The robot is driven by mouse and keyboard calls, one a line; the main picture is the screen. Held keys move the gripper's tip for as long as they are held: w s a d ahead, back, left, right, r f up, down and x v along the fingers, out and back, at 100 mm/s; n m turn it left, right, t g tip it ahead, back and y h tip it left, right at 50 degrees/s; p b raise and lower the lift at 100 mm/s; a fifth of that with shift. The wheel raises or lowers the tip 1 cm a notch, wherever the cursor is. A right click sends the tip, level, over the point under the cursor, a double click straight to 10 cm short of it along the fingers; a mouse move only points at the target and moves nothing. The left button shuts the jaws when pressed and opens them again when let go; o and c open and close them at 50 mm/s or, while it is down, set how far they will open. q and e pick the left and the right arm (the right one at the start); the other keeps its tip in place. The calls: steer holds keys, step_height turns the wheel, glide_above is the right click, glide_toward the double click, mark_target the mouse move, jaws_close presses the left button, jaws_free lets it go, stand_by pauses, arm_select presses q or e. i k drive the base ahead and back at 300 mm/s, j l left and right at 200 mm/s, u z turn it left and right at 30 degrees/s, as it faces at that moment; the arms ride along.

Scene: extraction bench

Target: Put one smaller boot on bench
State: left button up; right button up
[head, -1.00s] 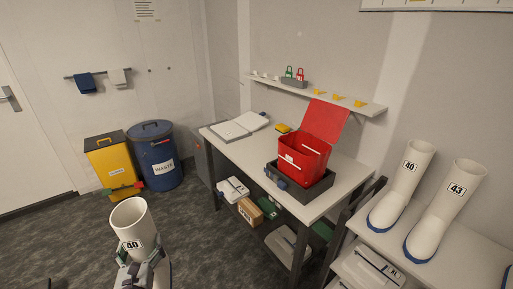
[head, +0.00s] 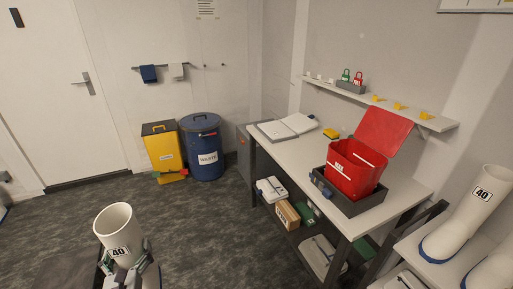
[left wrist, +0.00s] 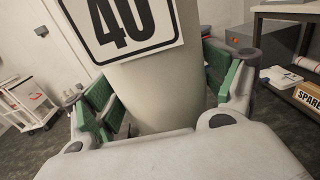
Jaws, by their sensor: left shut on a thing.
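A white boot (head: 116,226) marked 40 is upright in my left gripper (head: 126,268), at the lower left of the head view. The gripper's green-padded fingers are shut on the boot's shaft, as the left wrist view also shows for the boot (left wrist: 155,85) and the gripper (left wrist: 165,95). The boot's foot is out of view. Another white boot (head: 470,215) marked 40, with a blue sole, stands on the bench (head: 408,250) at right. Beside it is a partly cut-off white boot (head: 492,272). My right gripper is not in view.
Yellow (head: 163,148) and blue (head: 204,150) waste bins stand at the back wall. The dark floor between is clear.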

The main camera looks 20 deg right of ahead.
mark_target(319, 161)
steer(key=i+u, duration=0.15)
steer(key=u, duration=0.4)
steer(key=i+j+u, duration=0.1)
steer(key=i+z, duration=0.35)
steer(key=z, duration=0.5)
steer(key=j+z, duration=0.15)
steer(key=z, duration=0.35)
steer(key=i+j+z, duration=0.1)
steer(key=z, duration=0.35)
steer(key=j+z, duration=0.1)
steer(key=z, duration=0.4)
steer(key=j+z, duration=0.1)
steer(key=z, duration=0.4)
